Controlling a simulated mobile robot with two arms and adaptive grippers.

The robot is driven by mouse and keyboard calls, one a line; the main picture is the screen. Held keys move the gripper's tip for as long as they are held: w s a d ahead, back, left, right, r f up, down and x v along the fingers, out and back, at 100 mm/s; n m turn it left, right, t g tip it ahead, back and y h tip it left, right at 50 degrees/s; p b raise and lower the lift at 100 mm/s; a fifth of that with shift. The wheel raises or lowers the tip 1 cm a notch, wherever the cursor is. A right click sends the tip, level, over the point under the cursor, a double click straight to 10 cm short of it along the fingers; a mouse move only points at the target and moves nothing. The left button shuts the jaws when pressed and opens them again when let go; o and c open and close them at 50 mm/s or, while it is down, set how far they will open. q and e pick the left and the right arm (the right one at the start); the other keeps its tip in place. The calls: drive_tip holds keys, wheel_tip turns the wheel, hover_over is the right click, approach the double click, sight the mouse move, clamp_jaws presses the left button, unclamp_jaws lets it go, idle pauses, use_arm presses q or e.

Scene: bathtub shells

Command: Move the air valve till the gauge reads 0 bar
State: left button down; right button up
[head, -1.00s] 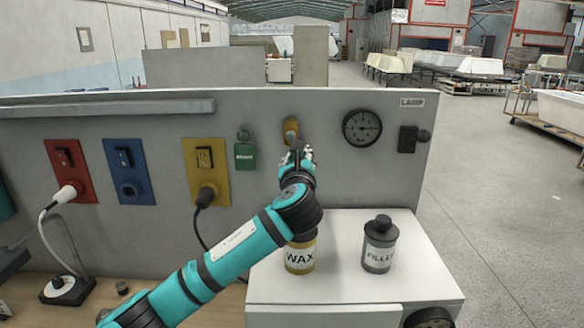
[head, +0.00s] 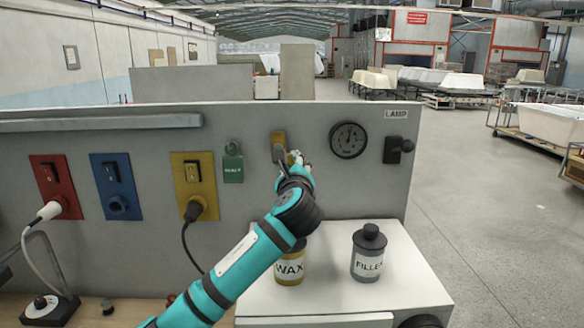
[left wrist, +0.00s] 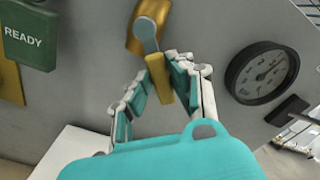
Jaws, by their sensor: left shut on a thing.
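The air valve is a yellow plate (head: 278,138) on the grey panel with a grey lever (head: 279,154). In the left wrist view the lever (left wrist: 147,34) runs down from the plate to a yellow handle (left wrist: 160,80). My left gripper (head: 293,161) is shut on that handle, with fingers on both sides of it in the left wrist view (left wrist: 166,72). The round black gauge (head: 348,140) is right of the valve. My right gripper is not in view.
A green READY tag (head: 232,168) hangs left of the valve. A dark switch (head: 398,149) under a LAMP label sits right of the gauge. A WAX can (head: 289,268) and a FILLER can (head: 368,255) stand on the white cabinet below, close to my left arm.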

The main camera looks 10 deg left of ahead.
use_arm(q)
drive_tip(key=c, duration=1.3)
unclamp_jaws()
drive_tip(key=shift+o, duration=0.5)
drive_tip(key=s+d, duration=0.2)
drive_tip(key=s, duration=0.9)
drive_tip(key=shift+s+d, duration=0.2)
drive_tip(key=shift+s, duration=0.2)
